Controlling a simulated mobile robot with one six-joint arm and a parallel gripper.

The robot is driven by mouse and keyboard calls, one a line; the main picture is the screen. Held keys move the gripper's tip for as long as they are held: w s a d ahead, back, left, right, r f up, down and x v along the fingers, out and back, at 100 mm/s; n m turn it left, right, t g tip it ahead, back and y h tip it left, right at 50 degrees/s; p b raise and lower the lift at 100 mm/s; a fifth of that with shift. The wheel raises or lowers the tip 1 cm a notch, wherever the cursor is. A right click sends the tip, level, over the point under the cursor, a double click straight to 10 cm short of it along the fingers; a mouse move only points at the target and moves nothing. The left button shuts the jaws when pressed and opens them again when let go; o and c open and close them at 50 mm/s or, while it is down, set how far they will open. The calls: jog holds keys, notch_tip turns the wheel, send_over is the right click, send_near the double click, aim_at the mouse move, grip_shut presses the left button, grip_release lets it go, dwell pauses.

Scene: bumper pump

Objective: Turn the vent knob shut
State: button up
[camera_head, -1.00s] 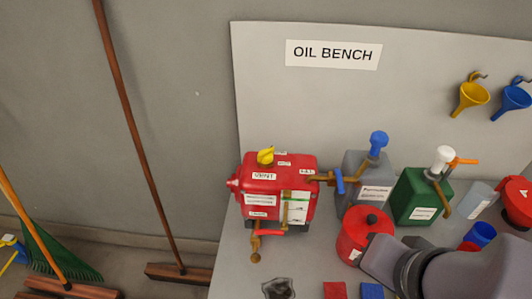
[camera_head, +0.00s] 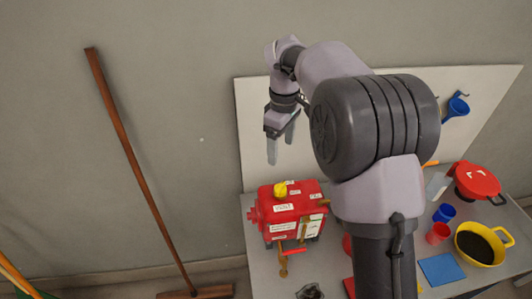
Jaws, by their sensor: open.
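The yellow vent knob (camera_head: 280,190) sits on top of the red tank (camera_head: 290,213), beside a white label reading VENT. The tank stands at the left end of the grey bench, with a sight panel and a red-handled tap on its front. My gripper (camera_head: 281,152) is open and empty, fingers pointing down. In the picture it is just above the knob, with a gap between them. How far it is from the knob in depth I cannot tell.
A yellow basin (camera_head: 506,234) with dark contents, a red lidded can (camera_head: 476,181) and blue (camera_head: 443,212) and red (camera_head: 438,233) cups are at right. A broom (camera_head: 140,165) leans on the wall.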

aim_at(281, 186)
jog(key=f+b, duration=0.1)
jog(key=f, duration=0.5)
jog(key=f+b, duration=0.2)
jog(key=f, duration=0.3)
jog(key=f+b, duration=0.1)
jog(key=f, duration=0.5)
jog(key=shift+w+d+f, duration=0.1)
jog(key=shift+d+f, duration=0.15)
jog(key=shift+f, duration=0.1)
